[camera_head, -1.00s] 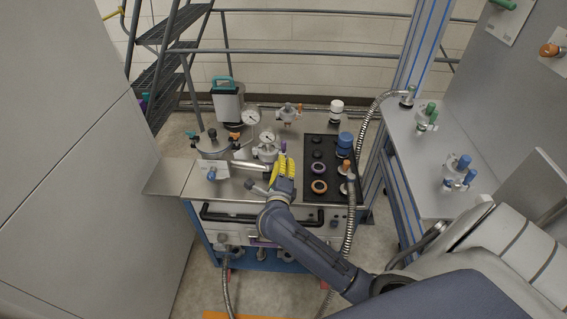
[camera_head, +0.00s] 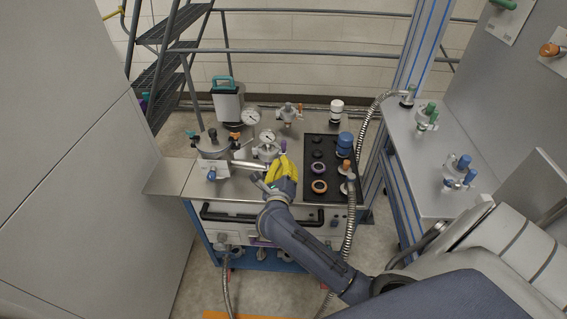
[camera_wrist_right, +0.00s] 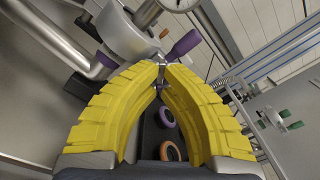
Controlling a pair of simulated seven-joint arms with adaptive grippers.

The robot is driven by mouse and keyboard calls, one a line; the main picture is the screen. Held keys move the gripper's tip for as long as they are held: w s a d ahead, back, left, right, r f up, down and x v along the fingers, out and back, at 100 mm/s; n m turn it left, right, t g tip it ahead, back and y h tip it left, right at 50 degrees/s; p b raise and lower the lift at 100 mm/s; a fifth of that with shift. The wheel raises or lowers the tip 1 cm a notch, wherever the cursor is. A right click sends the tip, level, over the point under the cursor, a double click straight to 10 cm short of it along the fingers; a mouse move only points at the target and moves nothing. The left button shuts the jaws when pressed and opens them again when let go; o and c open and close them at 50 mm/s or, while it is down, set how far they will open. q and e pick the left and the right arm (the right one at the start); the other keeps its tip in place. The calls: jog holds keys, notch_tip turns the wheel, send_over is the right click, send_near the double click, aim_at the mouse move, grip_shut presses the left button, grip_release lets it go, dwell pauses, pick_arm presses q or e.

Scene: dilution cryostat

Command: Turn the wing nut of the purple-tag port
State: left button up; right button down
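My right gripper (camera_head: 282,160) reaches over the bench, its yellow fingers beside the gauge assembly. In the right wrist view its fingertips (camera_wrist_right: 163,67) are drawn close together around a small metal piece, which looks like the wing nut (camera_wrist_right: 161,61). The fingers hide most of it. The purple tag (camera_wrist_right: 184,44) sticks out just beyond the fingertips. The port's metal body (camera_wrist_right: 128,35) lies next to it on the left. My left gripper is not in view.
A dial gauge (camera_head: 268,137) stands just behind the fingers. A black panel (camera_head: 312,190) with ringed ports and a blue-capped part (camera_head: 344,146) lies to the right. A flexible metal hose (camera_head: 366,122) runs beside it. A black handle (camera_head: 232,216) crosses the bench front.

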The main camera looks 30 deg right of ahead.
jog(key=m, duration=1.7)
jog(key=a+m, duration=0.1)
jog(key=m, duration=0.7)
jog(key=shift+w+r+m, duration=0.2)
jog(key=shift+w+m, duration=0.1)
jog(key=shift+m, duration=0.1)
jog(key=c, duration=1.6)
grip_release()
jog(key=shift+d, duration=0.1)
jog(key=shift+s, duration=0.1)
jog(key=v, duration=1.2)
